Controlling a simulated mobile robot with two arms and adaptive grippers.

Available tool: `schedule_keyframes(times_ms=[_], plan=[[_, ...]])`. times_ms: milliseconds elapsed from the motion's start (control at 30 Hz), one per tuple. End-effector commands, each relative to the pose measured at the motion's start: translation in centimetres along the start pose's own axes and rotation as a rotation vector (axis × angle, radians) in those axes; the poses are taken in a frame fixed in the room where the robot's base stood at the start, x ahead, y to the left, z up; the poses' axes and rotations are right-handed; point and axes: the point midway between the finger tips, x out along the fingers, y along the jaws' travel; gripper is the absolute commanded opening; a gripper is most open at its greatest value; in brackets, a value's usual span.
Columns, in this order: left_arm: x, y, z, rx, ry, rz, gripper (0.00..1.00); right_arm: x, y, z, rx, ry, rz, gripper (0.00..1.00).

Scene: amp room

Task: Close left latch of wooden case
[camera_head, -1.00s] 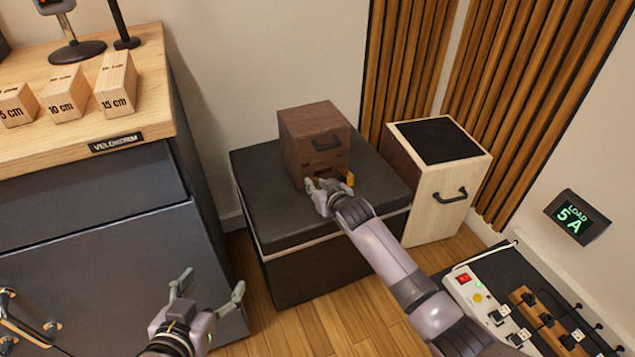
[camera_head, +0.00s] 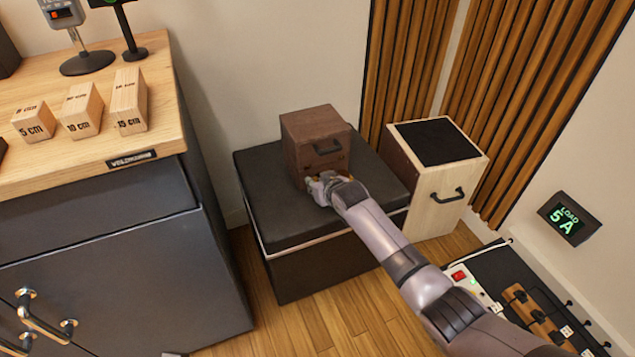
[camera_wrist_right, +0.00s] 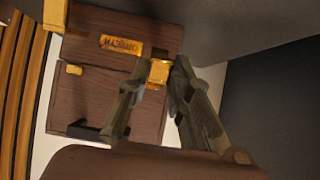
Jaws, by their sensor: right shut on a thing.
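The wooden case (camera_head: 306,134) is a dark brown box with a black handle on its front, standing on a black box. My right gripper (camera_head: 322,184) is at the lower front of the case. In the right wrist view the case (camera_wrist_right: 92,98) shows a brass plate, a brass catch at one side and a brass latch (camera_wrist_right: 159,71) at the other. My right gripper (camera_wrist_right: 158,86) has its fingertips on either side of this latch and is shut on it. In the head view the gripper hides the latch. My left gripper is out of view.
The black box (camera_head: 262,208) has bare top around the case. A pale wooden cabinet (camera_head: 432,205) with a black top stands right of it. A workbench (camera_head: 60,160) with wooden blocks stands at left. A power strip (camera_head: 478,290) lies at lower right.

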Motion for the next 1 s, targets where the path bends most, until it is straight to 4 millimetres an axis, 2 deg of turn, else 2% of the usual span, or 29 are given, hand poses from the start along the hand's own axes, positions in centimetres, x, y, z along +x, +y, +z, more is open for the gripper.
schedule_keyframes(times_ms=[633, 667, 933, 1000], plan=[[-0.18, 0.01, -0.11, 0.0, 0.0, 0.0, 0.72, 0.03, -0.05, -0.06, 0.001, -0.015, -0.001, 0.0], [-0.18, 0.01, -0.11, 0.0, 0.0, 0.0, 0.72, 0.03, -0.05, -0.06, 0.001, -0.015, -0.001, 0.2], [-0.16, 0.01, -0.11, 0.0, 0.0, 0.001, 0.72, 0.02, -0.03, -0.08, 0.001, -0.014, -0.001, 0.38], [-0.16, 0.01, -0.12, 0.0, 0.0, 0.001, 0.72, 0.02, -0.03, -0.09, 0.001, -0.014, -0.001, 0.4]])
